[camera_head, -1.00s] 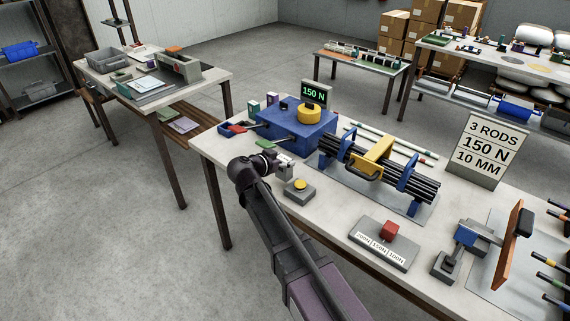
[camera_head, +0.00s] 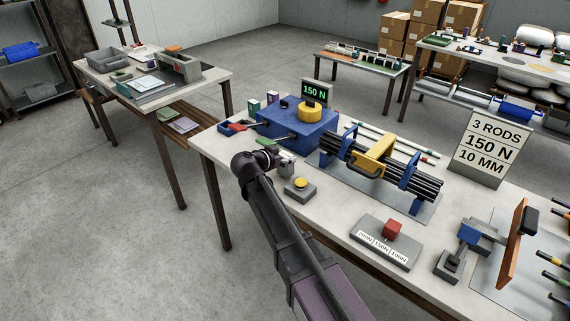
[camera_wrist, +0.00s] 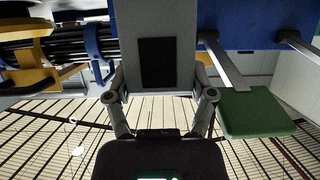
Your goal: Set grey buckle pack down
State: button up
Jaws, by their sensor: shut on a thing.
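My gripper (camera_head: 282,162) is over the near edge of the workbench, in front of the blue machine. In the wrist view my gripper (camera_wrist: 161,100) has its two fingers on either side of a grey block with a black panel, which I take for the grey buckle pack (camera_wrist: 125,45). The gripper is shut on it. In the head view the pack (camera_head: 288,168) is small and partly hidden by my wrist. Whether its underside touches the bench cannot be told.
The blue machine (camera_head: 290,133) has a green paddle (camera_head: 268,141) close to my gripper; the paddle (camera_wrist: 255,112) is right of the pack in the wrist view. A yellow-button box (camera_head: 299,189) stands just right. The black rod bundle (camera_head: 425,187) lies in blue stands beyond.

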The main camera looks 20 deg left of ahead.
jog(key=shift+f+b, duration=0.65)
jog(key=shift+f, duration=0.3)
jog(key=shift+f, duration=0.15)
jog(key=o, duration=1.2)
jog(key=shift+o, duration=0.2)
jog(key=shift+r, duration=0.2)
jog(key=shift+s+a+r+p, duration=0.2)
jog(key=shift+s+r+p, duration=0.15)
jog(key=shift+s, duration=0.2)
jog(key=p+v, duration=0.4)
jog(key=v, duration=0.6)
jog(key=shift+s+a, duration=0.25)
jog(key=shift+s, duration=0.05)
